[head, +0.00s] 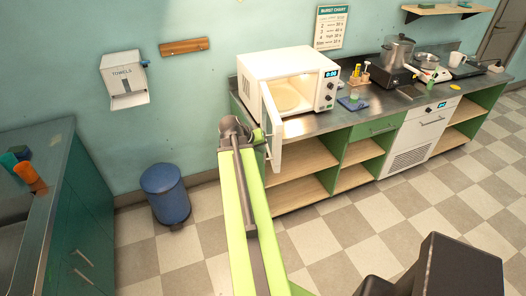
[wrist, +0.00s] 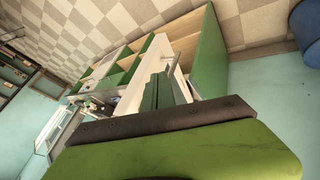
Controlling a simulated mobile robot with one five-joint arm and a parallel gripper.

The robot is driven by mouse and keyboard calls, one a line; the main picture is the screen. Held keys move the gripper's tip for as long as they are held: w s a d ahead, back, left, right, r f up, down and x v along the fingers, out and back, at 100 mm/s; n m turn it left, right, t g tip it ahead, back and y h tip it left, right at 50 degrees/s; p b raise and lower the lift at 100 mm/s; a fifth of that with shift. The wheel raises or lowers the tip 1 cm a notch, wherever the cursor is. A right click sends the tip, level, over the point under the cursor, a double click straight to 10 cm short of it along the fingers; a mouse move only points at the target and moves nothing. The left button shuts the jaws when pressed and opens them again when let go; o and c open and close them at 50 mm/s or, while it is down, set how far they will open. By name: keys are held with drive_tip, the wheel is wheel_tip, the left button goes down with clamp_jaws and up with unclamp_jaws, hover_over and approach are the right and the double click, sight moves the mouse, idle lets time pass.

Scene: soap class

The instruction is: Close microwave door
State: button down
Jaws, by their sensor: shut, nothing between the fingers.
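The white microwave (head: 288,66) stands on the metal counter against the wall in the head view. Its door (head: 272,128) is wide open, swung out past the counter's front edge, and the lit cavity with a round plate shows. My gripper (head: 260,137) is just left of the open door, at its outer face, partly hidden behind my arm. In the wrist view my gripper (wrist: 165,90) shows its green fingers together and empty, with a pale panel beside them. I cannot tell whether the fingers touch the door.
Green cabinets with open wooden shelves (head: 300,163) lie below the counter. A blue bin (head: 165,193) stands on the floor to the left. A towel dispenser (head: 125,80) hangs on the wall. A pot (head: 397,50) and small items stand farther right on the counter. The checkered floor in front is clear.

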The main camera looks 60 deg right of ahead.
drive_tip(key=b, duration=0.5)
approach(273, 158)
drive_tip(key=x, duration=0.4)
drive_tip(key=shift+w+f, duration=0.1)
drive_tip(key=shift+f, duration=0.1)
drive_tip(key=shift+d+f, duration=0.2)
drive_tip(key=shift+r, duration=0.1)
